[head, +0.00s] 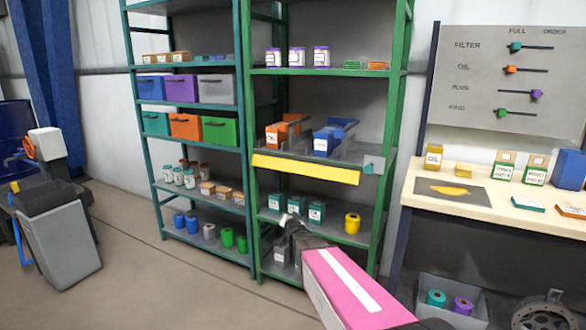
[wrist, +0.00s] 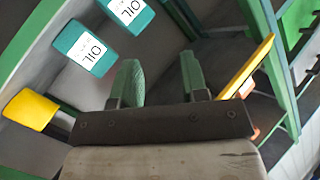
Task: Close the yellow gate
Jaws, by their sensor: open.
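The yellow gate (head: 305,169) is a long flat bar across the front of the green rack's middle shelf, just below the orange and blue bins. In the wrist view the gate (wrist: 247,67) is a slanted yellow strip on the right, apart from my fingers. My gripper (head: 289,221) is below the gate, in front of the lower shelf. In the wrist view my gripper (wrist: 160,64) has its two green fingers spread with nothing between them. I cannot tell how the gate is hinged.
Teal oil boxes (head: 316,212) and a yellow spool (head: 352,223) stand on the lower shelf near my gripper. The orange bin (head: 283,133) and blue bin (head: 331,138) sit above the gate. A workbench (head: 410,190) is at the right. Open floor lies at the left.

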